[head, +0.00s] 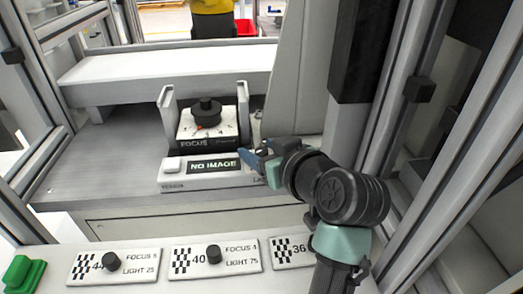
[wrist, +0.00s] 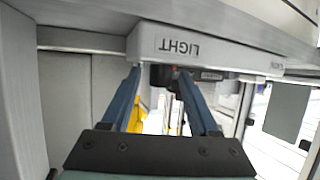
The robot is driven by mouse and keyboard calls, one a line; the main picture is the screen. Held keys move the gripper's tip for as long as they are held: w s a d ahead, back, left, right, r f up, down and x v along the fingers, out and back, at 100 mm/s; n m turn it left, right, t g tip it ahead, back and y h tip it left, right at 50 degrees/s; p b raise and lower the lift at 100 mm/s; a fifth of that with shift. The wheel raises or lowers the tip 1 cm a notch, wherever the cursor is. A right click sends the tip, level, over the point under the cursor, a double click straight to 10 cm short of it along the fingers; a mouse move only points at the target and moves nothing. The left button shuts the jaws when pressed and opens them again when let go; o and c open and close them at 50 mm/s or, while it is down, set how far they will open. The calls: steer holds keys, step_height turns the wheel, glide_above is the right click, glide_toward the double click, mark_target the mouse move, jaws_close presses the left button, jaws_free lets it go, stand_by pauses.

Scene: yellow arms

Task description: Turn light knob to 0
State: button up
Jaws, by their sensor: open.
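The device (head: 180,184) stands on the grey bench, with a "NO IMAGE" display on its front and a black FOCUS knob (head: 206,107) on a white dial above. My gripper (head: 248,160) is at the device's right end, its blue fingers pointing left. In the head view the light knob cannot be made out near my gripper. In the wrist view, my gripper (wrist: 160,70) is open, fingers apart, just below an upside-down "LIGHT" label (wrist: 182,47). A dark part (wrist: 162,76), possibly the light knob, shows between the fingertips; contact cannot be told.
White cards with black knobs (head: 213,255) line the front edge. A green block (head: 22,272) is at front left. A pale panel (head: 299,70) rises behind my gripper, and metal posts (head: 384,110) stand at right. The bench left of the device is clear.

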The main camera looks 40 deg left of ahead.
jaws_close()
stand_by(0.3)
steer(key=m+t+p, duration=0.1)
steer(key=m+t+h+p, duration=0.1)
steer(key=m+t+p, duration=0.1)
steer(key=shift+s+r+h+p, duration=0.1)
steer(key=shift+r+h+p, duration=0.1)
steer(key=shift+h+p, duration=0.1)
steer(key=shift+f+m+t+h+p, duration=0.15)
steer(key=shift+m+t+h+p, duration=0.45)
steer(key=shift+m+t+p, duration=0.15)
